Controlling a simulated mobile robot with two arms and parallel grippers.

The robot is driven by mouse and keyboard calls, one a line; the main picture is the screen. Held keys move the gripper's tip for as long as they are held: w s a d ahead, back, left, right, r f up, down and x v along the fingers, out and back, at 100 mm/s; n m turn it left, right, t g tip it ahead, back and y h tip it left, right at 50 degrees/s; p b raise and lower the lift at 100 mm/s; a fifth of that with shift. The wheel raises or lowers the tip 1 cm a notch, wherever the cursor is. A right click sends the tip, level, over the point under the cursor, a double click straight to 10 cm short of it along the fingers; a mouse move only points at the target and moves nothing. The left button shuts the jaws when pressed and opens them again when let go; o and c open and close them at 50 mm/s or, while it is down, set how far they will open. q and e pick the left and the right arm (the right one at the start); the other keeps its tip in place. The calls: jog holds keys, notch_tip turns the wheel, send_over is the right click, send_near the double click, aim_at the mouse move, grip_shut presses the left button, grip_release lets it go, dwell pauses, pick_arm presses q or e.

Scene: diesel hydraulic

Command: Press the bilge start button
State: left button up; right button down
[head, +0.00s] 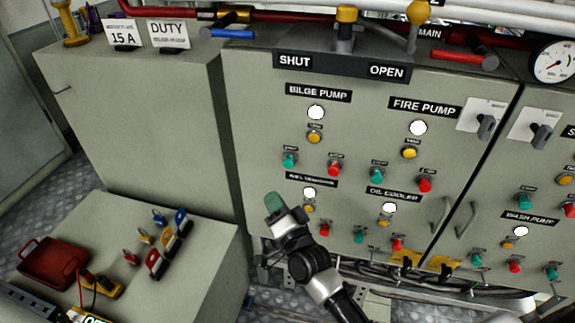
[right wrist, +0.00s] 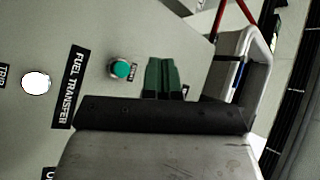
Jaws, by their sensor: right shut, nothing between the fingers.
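The bilge start button (head: 289,160) is a green knob at the lower left under the BILGE PUMP label (head: 318,94), with a red button (head: 334,168) to its right. In the right wrist view a green button (right wrist: 120,69) beside the FUEL TRANSFER label (right wrist: 69,87) appears to be the same one. My right gripper (head: 273,201) has its green fingers shut and empty, below and left of the button in the head view. The fingers also show in the right wrist view (right wrist: 163,77), right of the button and apart from it in the picture. My left gripper is not in view.
A white lamp (head: 316,112) and a yellow knob (head: 314,137) sit above the button. More green and red buttons fill the panel. A low cabinet (head: 195,270) at lower left carries a red tray (head: 50,265) and several padlocks. Cables run below the panel.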

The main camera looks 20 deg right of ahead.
aim_at(289, 162)
jog(key=w+d+b, duration=0.4)
jog(key=w, duration=0.3)
jog(key=shift+d, duration=0.4)
jog(key=shift+w, duration=0.15)
dwell(1.7)
jog(key=shift+w+d, duration=0.2)
jog(key=shift+w+d+b, duration=0.3)
jog(key=shift+w+b, duration=0.1)
jog(key=shift+b, duration=0.15)
dwell(0.6)
dwell(0.4)
jog(key=shift+s+a+p, duration=0.5)
jog(key=shift+s+p, duration=0.2)
jog(key=shift+s, duration=0.1)
